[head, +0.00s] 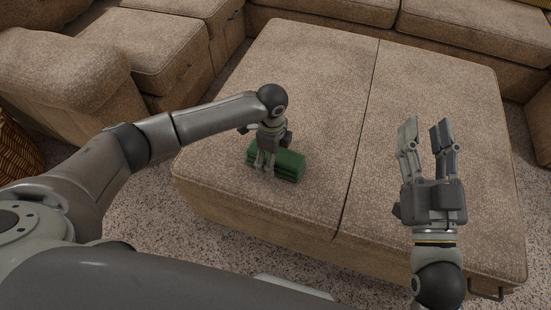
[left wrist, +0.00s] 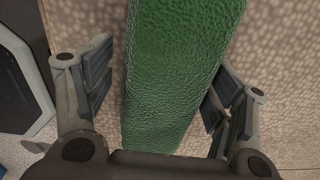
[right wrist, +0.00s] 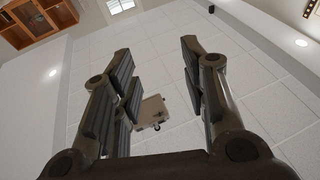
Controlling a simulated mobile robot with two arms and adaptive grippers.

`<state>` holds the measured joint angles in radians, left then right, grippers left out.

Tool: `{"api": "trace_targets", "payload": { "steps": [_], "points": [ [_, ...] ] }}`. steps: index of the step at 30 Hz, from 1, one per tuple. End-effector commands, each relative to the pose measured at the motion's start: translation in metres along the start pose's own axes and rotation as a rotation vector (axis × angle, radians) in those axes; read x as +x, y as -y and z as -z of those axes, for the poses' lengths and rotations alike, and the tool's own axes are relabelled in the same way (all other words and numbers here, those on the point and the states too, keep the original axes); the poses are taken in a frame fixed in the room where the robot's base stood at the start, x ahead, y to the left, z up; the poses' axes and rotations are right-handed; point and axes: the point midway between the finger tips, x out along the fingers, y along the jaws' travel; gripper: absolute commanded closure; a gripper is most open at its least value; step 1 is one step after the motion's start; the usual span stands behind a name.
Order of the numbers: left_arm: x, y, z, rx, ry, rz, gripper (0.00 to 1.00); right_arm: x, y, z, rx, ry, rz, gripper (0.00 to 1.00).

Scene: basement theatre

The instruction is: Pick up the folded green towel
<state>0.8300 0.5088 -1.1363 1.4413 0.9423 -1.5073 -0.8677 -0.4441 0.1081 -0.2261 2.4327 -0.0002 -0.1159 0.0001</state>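The folded green towel (head: 289,164) lies on the left half of the beige ottoman (head: 320,100), near its front left edge. My left gripper (head: 265,160) points down over the towel. In the left wrist view the towel (left wrist: 175,70) runs between the two open fingers, with a small gap showing on each side. The left gripper hides part of the towel in the head view. My right gripper (head: 425,130) is open and empty above the right half of the ottoman. In the right wrist view its fingers (right wrist: 160,80) point up toward the ceiling with nothing between them.
A sectional sofa (head: 130,45) wraps around the back and left of the ottoman. A wicker basket (head: 15,150) stands at the far left. Carpet (head: 200,245) shows in front. The rest of the ottoman top is bare.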

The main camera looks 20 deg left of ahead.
Motion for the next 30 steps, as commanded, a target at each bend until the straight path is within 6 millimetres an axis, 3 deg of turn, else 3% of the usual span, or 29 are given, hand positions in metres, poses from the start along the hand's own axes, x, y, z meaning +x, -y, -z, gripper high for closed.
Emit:
{"api": "trace_targets", "payload": {
  "steps": [1, 7, 20, 30],
  "points": [
    [0.0, 0.0, 0.0, 0.0, 0.0, 0.0, 0.36, 0.0, 0.0, 0.0, 0.0, 0.0, 0.0, 0.6],
    [0.0, 0.0, 0.0, 0.0, 0.0, 0.0, 0.61, 0.0, 0.0, 0.0, 0.0, 0.0, -0.001, 0.6],
    [-0.004, 0.0, 0.0, 0.0, 0.0, 0.0, 0.62, 0.0, -0.001, -0.004, 0.0, 0.03, -0.001, 0.6],
    [-0.025, 0.001, 0.0, 0.0, -0.001, 0.001, 0.62, -0.013, -0.007, -0.051, -0.007, 0.305, -0.016, 0.6]
  ]
}}
